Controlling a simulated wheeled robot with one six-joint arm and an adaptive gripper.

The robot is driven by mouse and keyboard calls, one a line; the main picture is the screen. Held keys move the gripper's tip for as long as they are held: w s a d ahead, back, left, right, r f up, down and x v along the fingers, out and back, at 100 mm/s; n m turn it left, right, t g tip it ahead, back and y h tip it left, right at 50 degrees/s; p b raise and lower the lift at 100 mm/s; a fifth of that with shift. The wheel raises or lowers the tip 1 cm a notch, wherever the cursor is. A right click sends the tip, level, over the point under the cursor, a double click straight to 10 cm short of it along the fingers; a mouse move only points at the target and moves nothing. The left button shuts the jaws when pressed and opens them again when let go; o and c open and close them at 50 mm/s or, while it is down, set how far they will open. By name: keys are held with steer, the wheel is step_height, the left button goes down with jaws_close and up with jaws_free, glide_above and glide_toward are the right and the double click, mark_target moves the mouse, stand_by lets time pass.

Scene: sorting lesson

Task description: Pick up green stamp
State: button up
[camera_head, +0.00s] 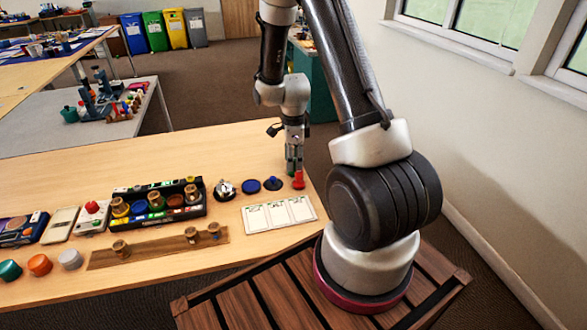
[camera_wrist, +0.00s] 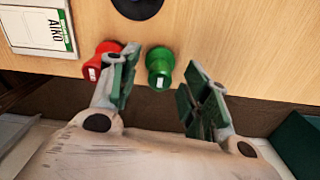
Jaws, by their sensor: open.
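The green stamp (camera_wrist: 160,68) stands near the table edge in the wrist view, with a rounded green knob and a small white label. My gripper (camera_wrist: 163,62) is open, with one finger to each side of the stamp in that view. The left finger lies between the green stamp and a red stamp (camera_wrist: 105,60), very close to the red one. In the head view my gripper (camera_head: 294,168) points down at the far right end of the table, just behind the red stamp (camera_head: 298,180). The green stamp cannot be made out there.
White cards (camera_head: 280,214) lie in front. A black rack (camera_head: 184,210) holds several stamps. The wooden table (camera_head: 200,155) is clear behind them.

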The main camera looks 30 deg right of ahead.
steer(key=shift+f, duration=0.55)
jaws_close()
